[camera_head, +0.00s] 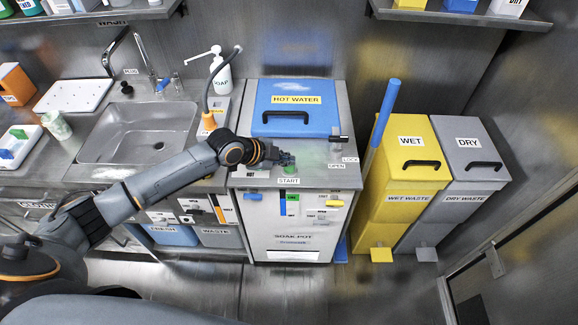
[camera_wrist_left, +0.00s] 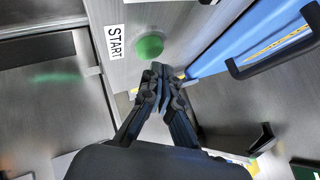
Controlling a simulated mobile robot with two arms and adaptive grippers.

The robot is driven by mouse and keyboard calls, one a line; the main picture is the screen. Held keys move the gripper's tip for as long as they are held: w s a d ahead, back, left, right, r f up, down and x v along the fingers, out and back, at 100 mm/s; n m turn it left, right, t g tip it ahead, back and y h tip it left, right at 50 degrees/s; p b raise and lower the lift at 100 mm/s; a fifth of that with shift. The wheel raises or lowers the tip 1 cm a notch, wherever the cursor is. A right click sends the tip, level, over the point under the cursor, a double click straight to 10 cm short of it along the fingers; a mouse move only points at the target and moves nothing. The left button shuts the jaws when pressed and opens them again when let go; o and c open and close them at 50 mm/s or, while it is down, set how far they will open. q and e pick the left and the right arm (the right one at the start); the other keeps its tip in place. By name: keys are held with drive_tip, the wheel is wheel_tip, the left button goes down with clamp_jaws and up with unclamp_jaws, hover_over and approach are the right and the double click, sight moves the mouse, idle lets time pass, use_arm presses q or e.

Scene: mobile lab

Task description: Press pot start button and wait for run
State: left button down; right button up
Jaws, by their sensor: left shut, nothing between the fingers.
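The soak pot (camera_head: 294,222) is a grey cabinet with a blue lid (camera_head: 296,97) marked HOT WATER, which is down. A START label (camera_head: 289,181) is on its top near the front edge. The round green start button (camera_wrist_left: 149,46) shows beside the START label (camera_wrist_left: 115,42) in the left wrist view. My left gripper (camera_head: 287,159) is over the pot top, just behind the START label, with its fingers shut and empty. In the left wrist view its fingertips (camera_wrist_left: 160,70) appear close to the button; I cannot tell whether they touch it. My right gripper is out of view.
A LOCK/OPEN latch (camera_head: 342,138) is right of the lid. A sink (camera_head: 138,132) and soap bottle (camera_head: 220,72) are to the left. Yellow wet (camera_head: 405,165) and grey dry (camera_head: 470,160) waste bins stand to the right. The floor in front is clear.

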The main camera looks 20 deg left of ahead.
sight(287, 169)
use_arm(q)
drive_tip(key=shift+f, duration=0.3)
drive_tip(key=shift+f+b, duration=0.5)
drive_tip(key=shift+f, duration=0.05)
idle(0.6)
drive_tip(key=shift+r+p, duration=0.85)
drive_tip(key=shift+r, duration=0.1)
drive_tip(key=shift+r, duration=0.1)
wheel_tip(287, 169, up, 5)
drive_tip(key=p, duration=0.4)
drive_tip(key=shift+d, duration=0.1)
idle(0.7)
